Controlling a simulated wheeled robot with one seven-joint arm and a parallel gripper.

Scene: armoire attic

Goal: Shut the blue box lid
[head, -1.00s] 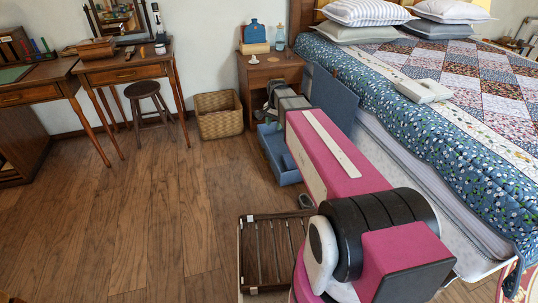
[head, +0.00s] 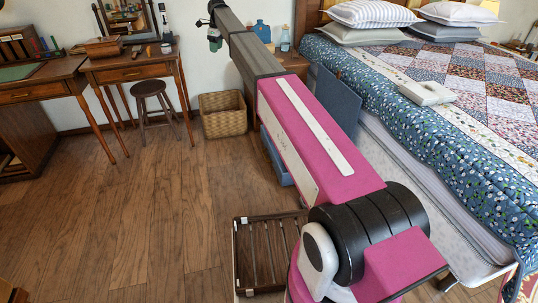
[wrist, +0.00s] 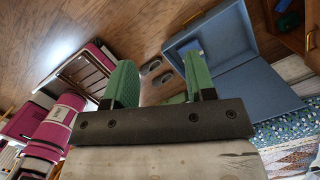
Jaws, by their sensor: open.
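The blue box (head: 275,157) stands on the floor beside the bed, mostly hidden behind my arm in the head view. Its lid (head: 335,101) is raised and stands up on the bed side. In the wrist view, the open box (wrist: 222,36) is at the upper right, and the lid (wrist: 252,100) spreads below it, close to the bed. My gripper (head: 214,36) is high up, left of the nightstand in the head view. The wrist view shows its two green fingers (wrist: 158,84) apart with nothing between them. It is not touching the box or lid.
The bed (head: 420,155) lies along the right, close to the lid. A wicker basket (head: 222,115) and the nightstand (head: 291,62) stand behind the box. A slatted rack (head: 268,255) is in front, and slippers (wrist: 151,67) lie on the floor.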

